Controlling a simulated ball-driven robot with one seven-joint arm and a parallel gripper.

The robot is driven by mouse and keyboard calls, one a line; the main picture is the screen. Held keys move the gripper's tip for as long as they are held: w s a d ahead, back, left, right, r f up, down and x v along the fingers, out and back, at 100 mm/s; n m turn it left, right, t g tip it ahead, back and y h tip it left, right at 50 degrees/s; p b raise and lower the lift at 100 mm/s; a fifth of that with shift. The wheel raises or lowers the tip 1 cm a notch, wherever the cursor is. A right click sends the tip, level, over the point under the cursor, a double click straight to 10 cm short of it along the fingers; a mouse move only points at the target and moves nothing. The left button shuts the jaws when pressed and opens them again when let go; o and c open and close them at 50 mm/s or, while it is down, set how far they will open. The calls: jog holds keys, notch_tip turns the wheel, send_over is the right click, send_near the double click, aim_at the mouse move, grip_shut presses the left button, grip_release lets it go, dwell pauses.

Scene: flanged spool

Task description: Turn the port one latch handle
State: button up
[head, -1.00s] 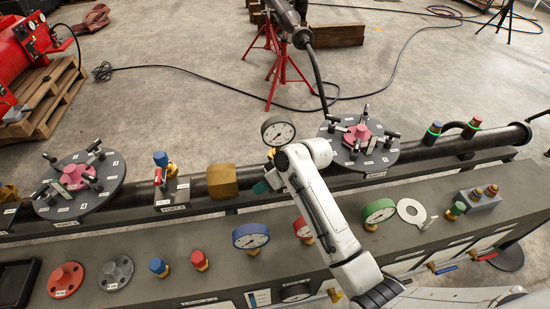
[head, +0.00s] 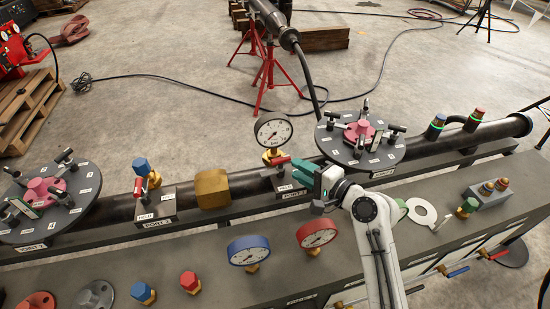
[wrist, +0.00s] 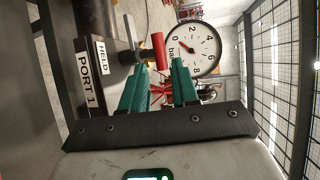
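The port one latch has a red handle (head: 280,161) on a dark mount at the pipe. Its label PORT 1 (head: 295,194) and a HELD plate show below. In the wrist view the red handle (wrist: 158,47) stands just beyond the fingertips, roughly in line with the gap between them. My gripper (head: 305,172) is to the right of the handle in the head view. Whether a finger touches the handle I cannot tell.
A pressure gauge (head: 273,132) stands right behind the handle. A flanged disc (head: 360,143) is close on the right. Port two's red handle (head: 141,187) and a brass block (head: 212,189) lie to the left. Gauges (head: 249,250) stand on the front bench.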

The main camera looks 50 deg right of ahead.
jog(key=w, duration=0.3)
jog(key=w+f, duration=0.1)
jog(key=w, duration=0.2)
jog(key=w+p, duration=0.1)
jog(key=w, duration=0.2)
jog(key=shift+w+d+f, duration=0.1)
jog(key=shift+d+f, duration=0.2)
jog(key=shift+f, duration=0.05)
jog(key=shift+c, duration=0.3)
grip_shut()
